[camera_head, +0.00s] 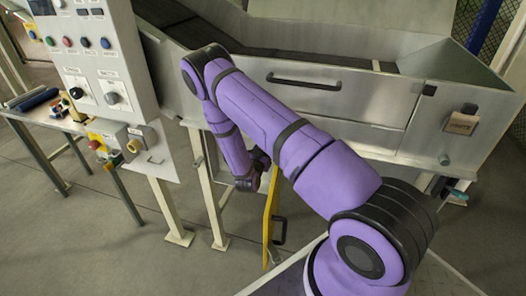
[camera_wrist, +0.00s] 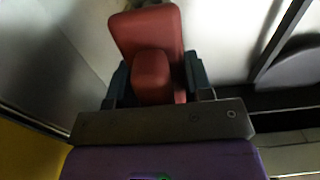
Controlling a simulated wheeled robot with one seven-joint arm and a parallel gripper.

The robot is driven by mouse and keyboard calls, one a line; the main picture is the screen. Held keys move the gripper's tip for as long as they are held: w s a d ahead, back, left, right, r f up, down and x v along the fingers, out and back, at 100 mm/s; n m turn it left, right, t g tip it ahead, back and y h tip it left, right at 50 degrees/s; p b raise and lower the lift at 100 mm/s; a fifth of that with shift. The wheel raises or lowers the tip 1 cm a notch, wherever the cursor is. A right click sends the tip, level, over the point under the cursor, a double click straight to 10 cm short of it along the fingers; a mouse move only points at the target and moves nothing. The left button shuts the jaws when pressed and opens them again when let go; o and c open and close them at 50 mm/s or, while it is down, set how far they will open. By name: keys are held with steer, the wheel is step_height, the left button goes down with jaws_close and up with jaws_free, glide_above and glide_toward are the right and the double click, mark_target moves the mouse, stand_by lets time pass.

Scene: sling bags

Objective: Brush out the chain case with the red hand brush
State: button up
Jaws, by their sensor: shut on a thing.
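The red hand brush (camera_wrist: 146,28) fills the upper middle of the wrist view. My gripper (camera_wrist: 157,75) is shut on it, with one dark finger on each side of its red body. No bristles show. In the head view my arm reaches down beside the front of the machine, and the brush is hidden there. I cannot tell for sure which part is the chain case, or whether the brush touches anything.
A yellow-edged panel (camera_head: 268,215) with a dark handle stands just right of my wrist. The metal machine body (camera_head: 330,104) is behind my arm. A control box (camera_head: 98,75) stands at left, before a table (camera_head: 68,124) with tools. Open floor lies in front.

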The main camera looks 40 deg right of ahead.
steer(key=shift+f, duration=6.55)
steer(key=shift+w+a, duration=0.25)
steer(key=shift+w, duration=0.35)
steer(key=shift+r, duration=6.85)
steer(key=shift+s+a, duration=0.1)
steer(key=shift+f, duration=0.1)
steer(key=shift+f, duration=6.75)
